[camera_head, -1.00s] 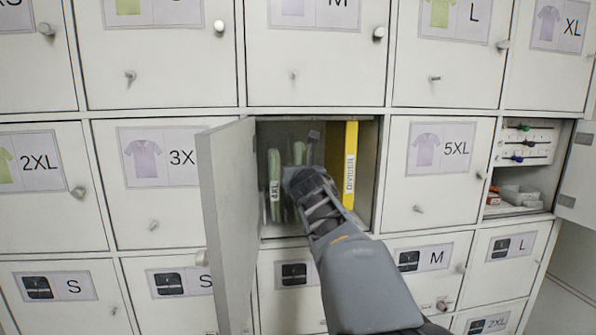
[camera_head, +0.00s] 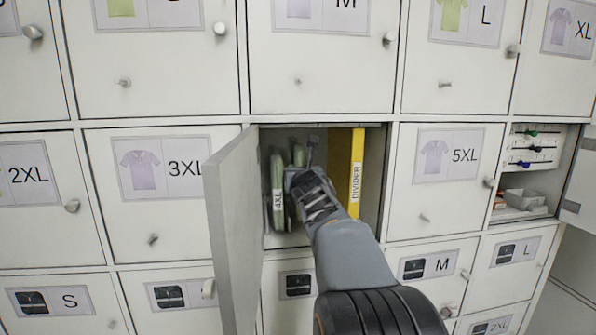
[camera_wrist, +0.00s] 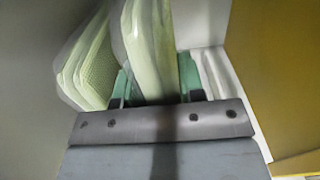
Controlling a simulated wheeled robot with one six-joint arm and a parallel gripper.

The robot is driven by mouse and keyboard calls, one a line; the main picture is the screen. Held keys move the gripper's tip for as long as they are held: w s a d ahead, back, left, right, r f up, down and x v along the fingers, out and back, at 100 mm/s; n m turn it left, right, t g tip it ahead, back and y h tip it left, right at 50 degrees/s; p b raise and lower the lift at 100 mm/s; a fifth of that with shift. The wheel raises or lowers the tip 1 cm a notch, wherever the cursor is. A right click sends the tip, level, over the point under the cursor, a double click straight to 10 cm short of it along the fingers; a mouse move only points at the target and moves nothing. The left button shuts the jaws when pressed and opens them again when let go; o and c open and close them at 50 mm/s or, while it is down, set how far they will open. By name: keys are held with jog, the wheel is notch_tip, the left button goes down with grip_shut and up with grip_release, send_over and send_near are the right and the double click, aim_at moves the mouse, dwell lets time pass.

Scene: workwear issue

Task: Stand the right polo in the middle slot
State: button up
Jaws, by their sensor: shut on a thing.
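A pale green folded polo labelled 4XL (camera_head: 278,190) stands upright at the left side of the open locker compartment; it also shows in the wrist view (camera_wrist: 86,65). My gripper (camera_wrist: 156,88) is inside the compartment, shut on a second pale green folded polo (camera_wrist: 150,45). This held polo shows in the head view (camera_head: 299,155) just right of the 4XL polo, roughly upright, with a gap between them in the wrist view. A yellow divider (camera_head: 357,165) stands to the right. My gripper (camera_head: 304,178) hides the held polo's lower part.
The compartment's open door (camera_head: 232,235) sticks out toward me on the left. Closed lockers surround the opening, including the 5XL door (camera_head: 440,185). An open compartment (camera_head: 520,185) with small items is at the far right. Free room shows between my gripper and the divider.

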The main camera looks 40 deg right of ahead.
jog(key=f+b, duration=0.2)
jog(key=shift+w+f+b, duration=0.2)
jog(key=shift+b, duration=0.2)
jog(key=shift+d, duration=0.1)
jog(key=o, duration=1.1)
jog(key=shift+f, duration=0.1)
jog(key=shift+s, duration=0.1)
